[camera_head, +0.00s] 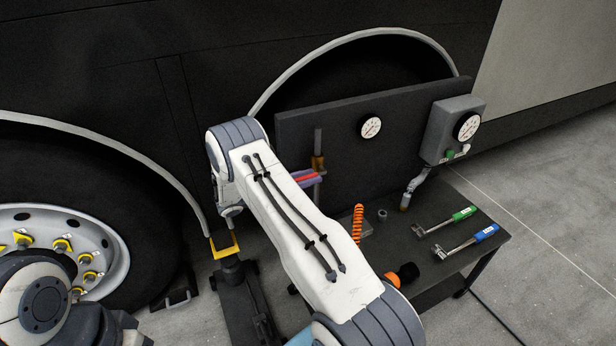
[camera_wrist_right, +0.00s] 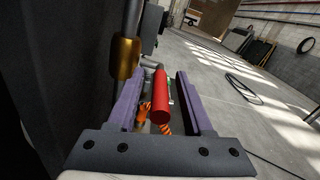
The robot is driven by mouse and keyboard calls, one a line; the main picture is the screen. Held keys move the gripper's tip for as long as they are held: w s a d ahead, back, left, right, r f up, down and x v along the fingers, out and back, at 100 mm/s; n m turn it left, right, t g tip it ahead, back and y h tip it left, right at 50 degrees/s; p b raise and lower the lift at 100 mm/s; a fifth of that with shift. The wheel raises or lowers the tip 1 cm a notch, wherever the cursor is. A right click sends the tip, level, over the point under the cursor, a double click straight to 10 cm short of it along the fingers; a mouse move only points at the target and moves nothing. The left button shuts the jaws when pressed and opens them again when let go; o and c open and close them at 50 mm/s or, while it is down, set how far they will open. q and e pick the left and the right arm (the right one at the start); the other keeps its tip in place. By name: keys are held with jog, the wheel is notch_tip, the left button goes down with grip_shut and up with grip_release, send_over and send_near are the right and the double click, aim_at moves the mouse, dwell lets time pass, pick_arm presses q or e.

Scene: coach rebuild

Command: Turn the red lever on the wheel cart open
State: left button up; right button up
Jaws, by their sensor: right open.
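The red lever (camera_wrist_right: 160,97) has a cylindrical handle on a grey arm beside a brass fitting (camera_wrist_right: 124,58) on an upright pipe. In the head view only a strip of the red lever (camera_head: 306,177) shows at the right gripper. My right gripper (camera_head: 310,178) reaches in front of the cart's dark panel (camera_head: 420,122). In the right wrist view its two purple fingers (camera_wrist_right: 158,76) are open, one on each side of the red handle, with a gap visible at the right. Contact at the left finger is hard to tell. My left gripper is out of view; part of that arm shows at lower left.
The cart top (camera_head: 452,262) holds a green-handled tool (camera_head: 462,214), a blue-handled tool (camera_head: 483,234) and an orange coiled hose (camera_head: 357,224). A gauge box (camera_head: 452,128) sits at the panel's right. A large wheel (camera_head: 60,235) stands left.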

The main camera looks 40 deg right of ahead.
grip_shut()
dwell(1.4)
